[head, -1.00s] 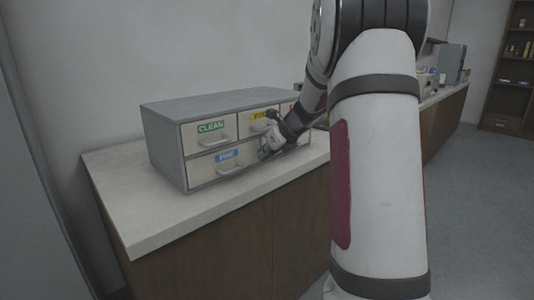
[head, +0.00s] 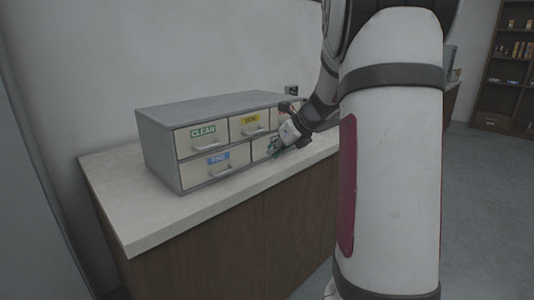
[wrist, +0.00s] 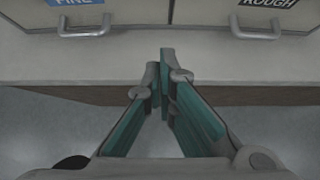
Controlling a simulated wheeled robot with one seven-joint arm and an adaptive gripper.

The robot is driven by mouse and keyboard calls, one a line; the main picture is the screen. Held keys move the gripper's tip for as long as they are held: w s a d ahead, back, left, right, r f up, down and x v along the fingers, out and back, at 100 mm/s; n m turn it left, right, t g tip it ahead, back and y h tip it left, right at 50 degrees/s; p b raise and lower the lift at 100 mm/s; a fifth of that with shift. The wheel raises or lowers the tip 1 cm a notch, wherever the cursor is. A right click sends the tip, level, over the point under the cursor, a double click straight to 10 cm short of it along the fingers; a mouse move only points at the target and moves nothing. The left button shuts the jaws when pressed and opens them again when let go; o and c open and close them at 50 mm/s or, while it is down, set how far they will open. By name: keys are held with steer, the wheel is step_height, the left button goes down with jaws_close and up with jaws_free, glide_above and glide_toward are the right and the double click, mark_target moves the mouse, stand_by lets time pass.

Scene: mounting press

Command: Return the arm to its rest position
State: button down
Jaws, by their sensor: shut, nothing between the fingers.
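My arm (head: 390,160) stands large in the right half of the head view and reaches toward a grey drawer cabinet. My gripper (head: 274,150) is in front of the cabinet's lower right part and partly hides it. In the wrist view my gripper (wrist: 163,72) has its fingertips together, with nothing between them. The fingers sit in front of the cabinet, below and between the handles of the drawer labelled FINE (wrist: 85,28) and the drawer labelled ROUGH (wrist: 255,32). The fingers appear apart from both handles.
The grey cabinet (head: 160,150) stands on a pale counter (head: 150,235) with brown fronts. Its visible drawers, including CLEAN (head: 203,138), look shut. A bookshelf (head: 508,70) stands far right. Open grey floor (head: 480,200) lies to the right of my arm.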

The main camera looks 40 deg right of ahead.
steer(key=shift+v, duration=1.55)
steer(key=s+a+r+n+g+y, duration=0.1)
steer(key=s+a+n, duration=0.4)
steer(key=a, duration=0.4)
steer(key=s+a+r+n+g+y, duration=0.1)
steer(key=s+a+n+g, duration=0.1)
steer(key=a+n, duration=0.55)
steer(key=s+a+r+n+g+y, duration=0.1)
steer(key=s+a+n, duration=0.3)
steer(key=a, duration=0.6)
steer(key=s+a+f+n+g+h, duration=0.2)
steer(key=s+a+f+n, duration=0.1)
steer(key=s+n, duration=0.7)
steer(key=s+a+f+n+g+h, duration=0.2)
steer(key=s+a+f+n, duration=0.1)
steer(key=s+n, duration=0.8)
step_height(320, 180, up, 20)
steer(key=s+m+t+p, duration=0.1)
steer(key=m+t+p, duration=0.1)
steer(key=p, duration=1.6)
steer(key=shift+s+a+t+y+p, duration=0.3)
steer(key=shift+a+t+p, duration=0.1)
steer(key=shift+t, duration=0.2)
